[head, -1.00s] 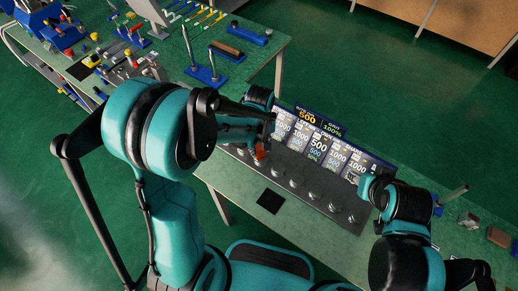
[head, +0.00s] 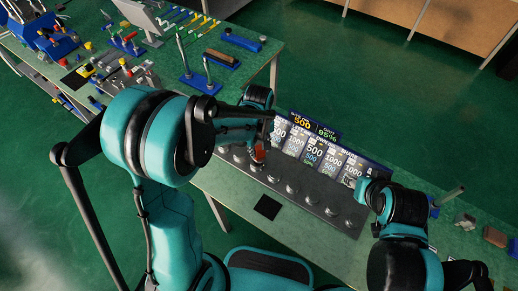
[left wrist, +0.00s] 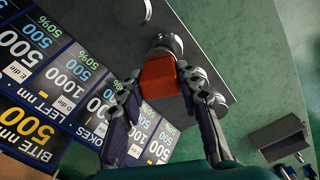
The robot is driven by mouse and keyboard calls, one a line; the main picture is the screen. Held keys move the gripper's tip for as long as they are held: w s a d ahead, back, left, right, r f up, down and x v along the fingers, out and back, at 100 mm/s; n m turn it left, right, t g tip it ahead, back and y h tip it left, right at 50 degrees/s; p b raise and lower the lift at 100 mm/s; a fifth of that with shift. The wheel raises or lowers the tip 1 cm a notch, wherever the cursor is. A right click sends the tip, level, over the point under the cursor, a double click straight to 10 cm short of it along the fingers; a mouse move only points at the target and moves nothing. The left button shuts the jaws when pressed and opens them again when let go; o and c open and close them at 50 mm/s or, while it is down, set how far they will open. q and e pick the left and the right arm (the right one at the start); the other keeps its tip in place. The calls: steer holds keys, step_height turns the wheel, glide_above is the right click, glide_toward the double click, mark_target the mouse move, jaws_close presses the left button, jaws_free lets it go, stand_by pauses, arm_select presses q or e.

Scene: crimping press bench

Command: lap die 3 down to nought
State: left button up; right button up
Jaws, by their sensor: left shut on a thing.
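My left gripper (head: 259,150) is shut on a small orange-red block (left wrist: 160,78), low over the left part of a dark strip (head: 325,226) bearing a row of round metal dies. In the left wrist view both fingers flank the block. A round metal die (left wrist: 166,42) shows right at the block's far end; I cannot tell whether they touch. Die numbers are not readable. A panel of readouts (head: 318,132) behind the strip shows 500 and 95% at its top, with cards of 1000 and 500 below. My right gripper (head: 366,188) is near the strip's right end; its fingers are unclear.
A black square pad (head: 268,207) lies on the green bench in front of the strip. A grey upright rod (head: 451,196) and small blocks (head: 495,237) stand at the right.

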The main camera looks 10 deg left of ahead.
arm_select(q)
steer(key=shift+s+r, duration=0.1)
steer(key=shift+r, duration=0.45)
steer(key=shift+f, duration=0.2)
steer(key=shift+f, duration=0.1)
steer(key=shift+f+b, duration=0.65)
steer(key=shift+b, duration=0.15)
steer(key=shift+f+b, duration=0.3)
steer(key=shift+f, duration=0.05)
steer(key=shift+s+a, duration=0.15)
steer(key=shift+s, duration=0.15)
steer(key=shift+s+a+f, duration=0.1)
steer(key=shift+s+a, duration=0.05)
steer(key=shift+s, duration=0.45)
steer(key=shift+s+a, duration=0.15)
steer(key=shift+s, duration=0.3)
jaws_close()
